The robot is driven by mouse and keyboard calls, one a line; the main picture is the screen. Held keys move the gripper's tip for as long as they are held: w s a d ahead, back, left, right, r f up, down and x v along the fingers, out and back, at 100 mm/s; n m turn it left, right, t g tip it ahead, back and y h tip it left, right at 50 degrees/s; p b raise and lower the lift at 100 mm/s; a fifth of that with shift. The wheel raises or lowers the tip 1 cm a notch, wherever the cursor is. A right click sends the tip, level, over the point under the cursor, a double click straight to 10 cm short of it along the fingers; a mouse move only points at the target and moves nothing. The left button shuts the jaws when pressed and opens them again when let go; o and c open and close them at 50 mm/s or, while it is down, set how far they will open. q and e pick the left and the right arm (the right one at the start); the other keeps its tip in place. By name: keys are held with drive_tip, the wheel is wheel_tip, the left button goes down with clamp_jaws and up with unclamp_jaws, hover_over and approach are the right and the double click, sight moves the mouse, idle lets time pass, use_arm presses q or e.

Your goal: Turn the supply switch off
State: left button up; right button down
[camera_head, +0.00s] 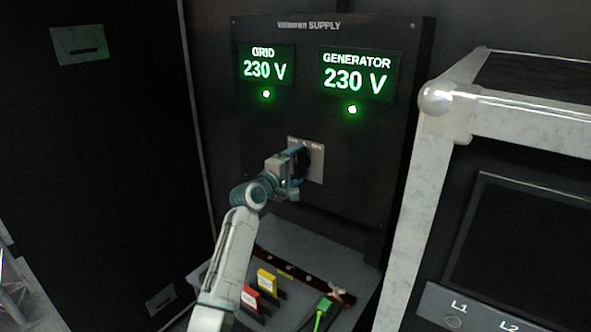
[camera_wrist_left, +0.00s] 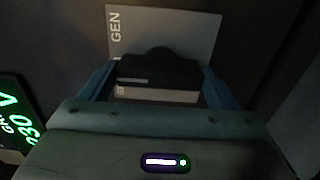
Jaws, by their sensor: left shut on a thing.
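The supply switch (camera_head: 317,165) has a light grey plate on the black supply panel (camera_head: 365,190), below two lit displays. My left gripper (camera_head: 297,165) is at the plate and covers most of the switch's black handle. In the left wrist view the handle (camera_wrist_left: 158,70) sits between the two blue fingers of my left gripper (camera_wrist_left: 158,85), which is shut on it. The plate (camera_wrist_left: 190,28) shows behind it, with "GEN" printed sideways at its left. Which mark the handle points to cannot be told. My right gripper is not in view.
The GRID display (camera_head: 266,68) and GENERATOR display (camera_head: 358,75) both read 230 V, each above a green light. Below is a grey shelf (camera_head: 300,248) with a yellow tag, a red tag and a green connector. A metal-edged case (camera_head: 500,110) stands close at the right.

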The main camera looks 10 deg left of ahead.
use_arm(q)
drive_tip(key=shift+f, duration=0.2)
drive_tip(key=o, duration=0.8)
drive_tip(key=shift+o, duration=0.5)
drive_tip(key=shift+r, duration=0.1)
drive_tip(key=shift+s+a, duration=0.25)
drive_tip(key=shift+s, duration=0.3)
drive_tip(key=b+v, duration=0.3)
drive_tip(key=v, duration=0.6)
drive_tip(key=shift+s, duration=0.4)
drive_tip(key=shift+a, duration=0.15)
